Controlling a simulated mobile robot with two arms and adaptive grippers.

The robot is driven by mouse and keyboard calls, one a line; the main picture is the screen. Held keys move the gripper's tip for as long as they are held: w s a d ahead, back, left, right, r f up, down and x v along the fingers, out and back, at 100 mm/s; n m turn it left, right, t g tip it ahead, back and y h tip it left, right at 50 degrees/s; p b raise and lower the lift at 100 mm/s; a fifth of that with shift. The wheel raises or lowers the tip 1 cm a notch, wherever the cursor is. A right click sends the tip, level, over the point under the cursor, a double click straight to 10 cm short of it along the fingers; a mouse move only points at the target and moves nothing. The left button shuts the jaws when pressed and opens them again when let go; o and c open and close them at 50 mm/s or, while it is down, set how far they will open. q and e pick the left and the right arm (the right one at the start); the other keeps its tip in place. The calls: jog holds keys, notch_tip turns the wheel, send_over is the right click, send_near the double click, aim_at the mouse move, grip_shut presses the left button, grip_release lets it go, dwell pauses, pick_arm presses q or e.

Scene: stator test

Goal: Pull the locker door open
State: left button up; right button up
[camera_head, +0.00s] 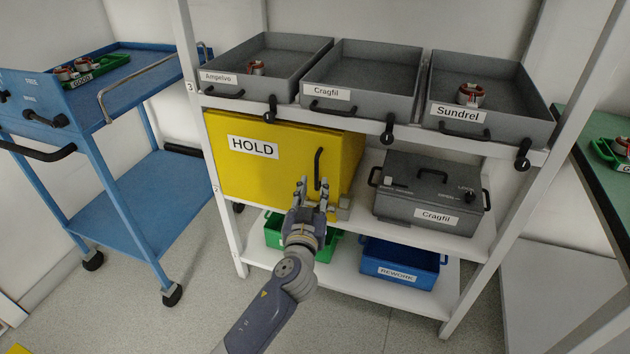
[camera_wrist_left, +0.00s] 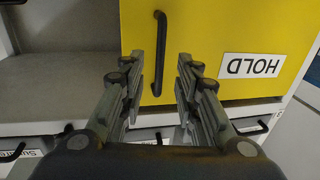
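The yellow locker (camera_head: 272,180) stands on the middle shelf of the white rack, with a HOLD label on its front. Its door (camera_wrist_left: 210,35) looks shut. The black vertical door handle (camera_head: 318,168) is near the door's right edge in the head view. My left gripper (camera_head: 315,188) is open in front of the door, at the handle's lower part. In the left wrist view, the handle (camera_wrist_left: 159,54) shows between the open fingers (camera_wrist_left: 161,75), and they are not closed on it. My right gripper is not in view.
Grey trays (camera_head: 362,78) line the shelf above. A grey Cragfil case (camera_head: 431,190) stands right of the locker. Green (camera_head: 325,249) and blue REWORK bins (camera_head: 400,263) sit below. A blue cart (camera_head: 95,200) stands left, with floor between it and the rack.

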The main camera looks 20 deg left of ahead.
aim_at(316, 177)
pick_arm(q)
jog(key=shift+w+a, duration=0.15)
jog(key=shift+w, duration=0.85)
jog(key=shift+w+a, duration=0.15)
jog(key=shift+w, duration=0.8)
grip_shut()
